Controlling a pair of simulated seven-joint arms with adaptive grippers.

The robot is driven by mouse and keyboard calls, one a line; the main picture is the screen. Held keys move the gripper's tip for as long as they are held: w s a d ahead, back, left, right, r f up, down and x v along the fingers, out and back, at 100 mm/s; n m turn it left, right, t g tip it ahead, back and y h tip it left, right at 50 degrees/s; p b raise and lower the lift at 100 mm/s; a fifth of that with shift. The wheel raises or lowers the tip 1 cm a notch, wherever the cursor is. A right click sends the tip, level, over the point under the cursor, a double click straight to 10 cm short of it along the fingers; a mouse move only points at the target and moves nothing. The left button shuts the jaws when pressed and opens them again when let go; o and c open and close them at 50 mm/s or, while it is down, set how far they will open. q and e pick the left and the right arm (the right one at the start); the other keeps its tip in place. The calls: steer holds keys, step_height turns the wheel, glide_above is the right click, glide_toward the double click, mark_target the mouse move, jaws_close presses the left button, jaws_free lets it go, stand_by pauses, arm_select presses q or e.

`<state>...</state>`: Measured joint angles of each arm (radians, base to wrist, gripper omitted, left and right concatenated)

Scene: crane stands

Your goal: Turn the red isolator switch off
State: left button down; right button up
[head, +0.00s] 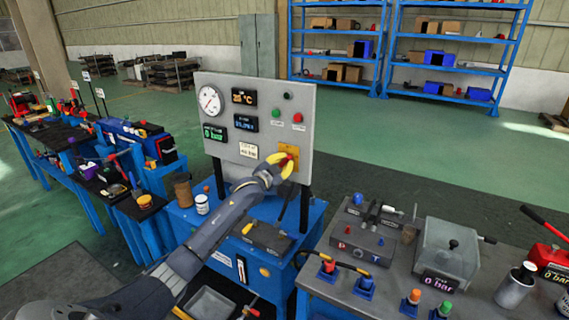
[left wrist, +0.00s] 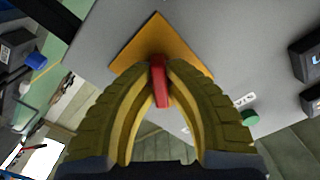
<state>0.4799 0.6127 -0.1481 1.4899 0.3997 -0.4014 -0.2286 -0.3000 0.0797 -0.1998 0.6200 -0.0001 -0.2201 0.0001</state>
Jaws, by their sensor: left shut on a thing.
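The red isolator switch (left wrist: 159,82) sits on a yellow-orange square plate (left wrist: 135,48) on the grey control panel. In the head view the plate (head: 289,153) is at the panel's lower right, and most of the switch is hidden by my gripper. My left gripper (left wrist: 158,80), with yellow fingers, is shut on the red switch handle, one finger on each side. It also shows in the head view (head: 284,160), reaching the panel from below left. My right gripper is not in view.
The grey panel (head: 228,90) carries a gauge (head: 210,100), small displays and green and red buttons. A bench (head: 335,277) with a grey box (head: 445,250) and fittings stands at the right. Cluttered blue benches stand at the left. Blue shelves (head: 385,50) are far behind.

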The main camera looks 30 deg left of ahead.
arm_select(q)
steer(key=n, duration=0.3)
steer(key=shift+n, duration=2.2)
steer(key=c, duration=1.4)
jaws_free()
steer(key=s, duration=1.2)
steer(key=shift+d, duration=0.25)
